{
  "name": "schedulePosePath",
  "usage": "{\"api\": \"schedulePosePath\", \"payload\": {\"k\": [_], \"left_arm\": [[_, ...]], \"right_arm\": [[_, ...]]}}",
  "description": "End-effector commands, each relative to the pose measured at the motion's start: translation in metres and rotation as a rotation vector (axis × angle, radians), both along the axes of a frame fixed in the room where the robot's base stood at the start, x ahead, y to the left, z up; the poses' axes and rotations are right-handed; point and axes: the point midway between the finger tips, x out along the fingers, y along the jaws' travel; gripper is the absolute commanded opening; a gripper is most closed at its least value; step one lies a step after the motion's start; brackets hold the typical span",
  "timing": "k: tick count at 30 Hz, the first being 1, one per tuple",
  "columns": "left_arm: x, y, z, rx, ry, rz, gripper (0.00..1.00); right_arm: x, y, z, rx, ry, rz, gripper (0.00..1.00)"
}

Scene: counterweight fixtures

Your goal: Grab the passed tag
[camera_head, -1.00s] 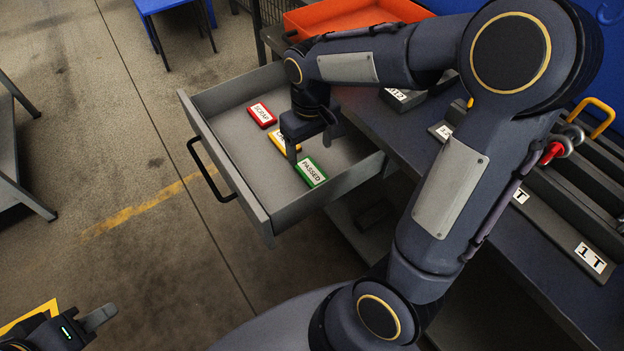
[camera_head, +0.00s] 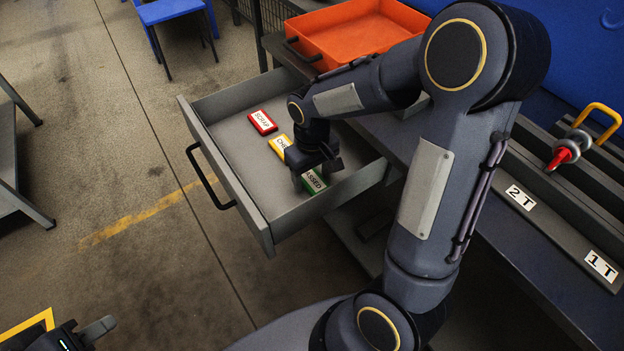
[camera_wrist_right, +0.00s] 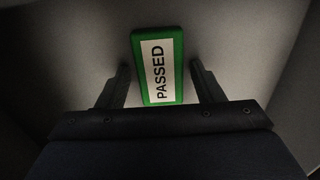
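The green passed tag (camera_head: 315,181) lies on the floor of the open grey drawer (camera_head: 238,165), partly hidden by my right gripper in the head view. In the right wrist view the passed tag (camera_wrist_right: 158,66) sits between and a little beyond the two fingers. My right gripper (camera_head: 318,178) is over the tag from above; it also shows in the right wrist view (camera_wrist_right: 160,80), open with a gap on each side of the tag. My left gripper (camera_head: 90,332) is at the lower left, far from the drawer, its fingers mostly out of frame.
In the drawer, a red scrap tag (camera_head: 262,122) and a yellow tag (camera_head: 280,145) lie beyond the passed tag. The drawer walls stand close around my right gripper. An orange bin (camera_head: 345,45) is behind, and weights labelled 2 T (camera_head: 520,198) and 1 T (camera_head: 600,266) are at right.

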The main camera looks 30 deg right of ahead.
Motion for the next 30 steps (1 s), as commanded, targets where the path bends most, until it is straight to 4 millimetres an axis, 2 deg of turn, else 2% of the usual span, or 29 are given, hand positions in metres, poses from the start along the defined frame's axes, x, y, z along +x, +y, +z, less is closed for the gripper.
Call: {"api": "schedulePosePath", "payload": {"k": [1,7,9,17,30], "left_arm": [[0.0,0.0,0.0,0.0,0.0,0.0,0.33],[0.0,0.0,0.0,0.0,0.0,0.0,0.33],[0.0,0.0,0.0,0.0,0.0,0.0,0.33],[0.0,0.0,0.002,0.0,0.0,0.0,0.33],[0.0,0.0,0.021,0.0,0.0,0.0,0.33]], "right_arm": [[0.0,0.0,0.0,0.0,0.0,0.0,0.54],[0.0,0.0,0.0,0.0,0.0,0.0,0.28],[0.0,0.0,0.0,0.0,0.0,0.0,0.23],[0.0,0.0,0.007,0.0,-0.002,0.0,0.22],[0.001,0.0,0.087,0.001,-0.004,0.001,0.22]]}}
